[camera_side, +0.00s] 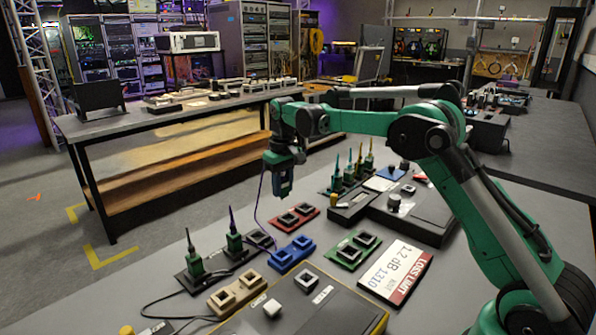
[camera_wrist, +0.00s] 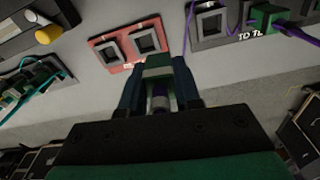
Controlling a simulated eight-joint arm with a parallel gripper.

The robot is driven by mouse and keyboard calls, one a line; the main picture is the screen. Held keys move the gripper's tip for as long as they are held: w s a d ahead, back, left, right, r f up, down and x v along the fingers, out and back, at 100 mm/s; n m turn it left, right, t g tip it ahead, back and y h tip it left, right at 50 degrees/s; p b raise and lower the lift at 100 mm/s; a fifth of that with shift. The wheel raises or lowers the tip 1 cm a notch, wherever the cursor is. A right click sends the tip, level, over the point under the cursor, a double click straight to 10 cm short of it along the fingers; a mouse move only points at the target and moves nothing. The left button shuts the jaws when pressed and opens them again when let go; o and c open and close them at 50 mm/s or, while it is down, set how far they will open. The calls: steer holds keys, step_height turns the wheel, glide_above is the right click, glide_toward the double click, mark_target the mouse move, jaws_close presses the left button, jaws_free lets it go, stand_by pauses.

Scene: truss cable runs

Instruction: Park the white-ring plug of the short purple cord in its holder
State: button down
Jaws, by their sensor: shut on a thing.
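My gripper (camera_side: 281,190) hangs above the bench in the side view, pointing down. It is shut on a green plug, which shows between the fingers in the wrist view (camera_wrist: 158,72). A pale ring and a purple part show on the plug's near end. A purple cord (camera_side: 257,208) loops from the gripper down to the dark holder block (camera_side: 261,239) on the bench. In the wrist view this block (camera_wrist: 210,23) has an empty square socket and a green plug (camera_wrist: 264,17) with purple cord, beside a "TO TL" label. The held plug is clear of every socket.
A red two-socket block (camera_side: 296,217) is empty, below and beyond my gripper. Blue (camera_side: 292,253), green (camera_side: 353,249) and tan (camera_side: 235,291) two-socket blocks stand nearby. Upright green plugs (camera_side: 233,239) are at left, more (camera_side: 350,174) at right. A "LOSS LIMIT" card (camera_side: 396,270) lies flat.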

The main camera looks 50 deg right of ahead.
steer(key=a+n, duration=0.1)
steer(key=a, duration=0.6)
steer(key=shift+g, duration=0.3)
steer(key=shift+w+f, duration=0.2)
steer(key=shift+f, duration=1.25)
steer(key=shift+w+f, duration=0.15)
steer(key=shift+f, duration=1.25)
steer(key=shift+f, duration=0.85)
steer(key=c, duration=0.5)
jaws_free()
steer(key=shift+c, duration=0.2)
steer(key=shift+r, duration=2.5)
steer(key=shift+r, duration=2.05)
